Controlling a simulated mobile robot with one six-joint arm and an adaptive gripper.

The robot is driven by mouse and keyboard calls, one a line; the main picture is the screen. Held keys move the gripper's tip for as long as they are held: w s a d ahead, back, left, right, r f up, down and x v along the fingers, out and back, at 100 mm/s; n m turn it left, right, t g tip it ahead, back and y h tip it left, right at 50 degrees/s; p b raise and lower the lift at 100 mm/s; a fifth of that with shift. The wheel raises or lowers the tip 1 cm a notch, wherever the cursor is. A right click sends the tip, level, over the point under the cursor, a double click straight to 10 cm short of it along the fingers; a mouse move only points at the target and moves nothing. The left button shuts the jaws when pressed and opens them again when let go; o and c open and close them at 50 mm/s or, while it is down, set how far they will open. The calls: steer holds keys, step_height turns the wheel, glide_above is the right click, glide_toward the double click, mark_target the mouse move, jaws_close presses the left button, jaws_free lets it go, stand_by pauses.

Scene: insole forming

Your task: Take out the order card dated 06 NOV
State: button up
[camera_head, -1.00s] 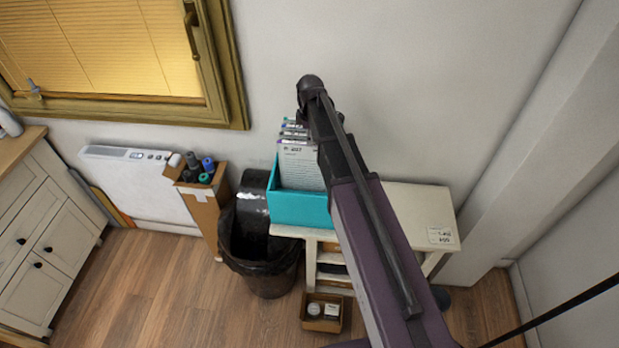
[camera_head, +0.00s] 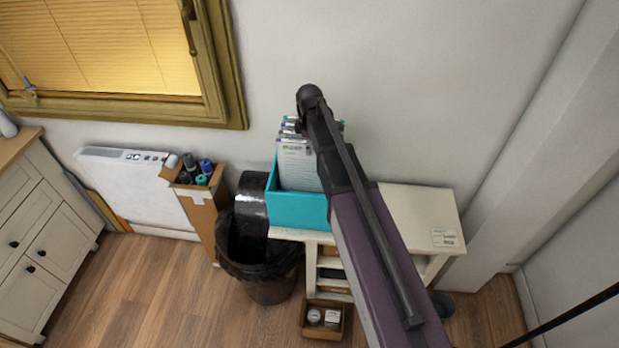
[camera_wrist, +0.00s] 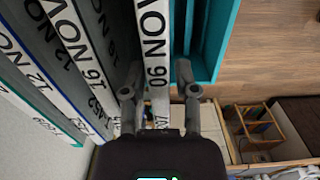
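The order card dated 06 NOV (camera_wrist: 157,45) stands on edge in the wrist view, its black-on-white label facing the camera. My gripper (camera_wrist: 157,90) is open, with one finger on each side of this card and gaps visible beside it. Other cards, including one marked 16 NOV (camera_wrist: 82,45), stand just left of it. In the head view, the teal box (camera_head: 298,209) holds the cards upright, and a white card face (camera_head: 298,165) shows at the front. My arm hides the gripper and part of the box there.
The box stands on a small cream shelf table (camera_head: 425,205) against the wall. A black bin (camera_head: 262,262) and a carton of rolls (camera_head: 203,215) are to its left. A small cardboard box (camera_head: 322,319) sits low in front. The teal wall (camera_wrist: 222,35) is right of my fingers.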

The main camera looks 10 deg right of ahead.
jaws_close()
stand_by(0.5)
step_height(320, 180, up, 18)
steer(key=p, duration=1.8)
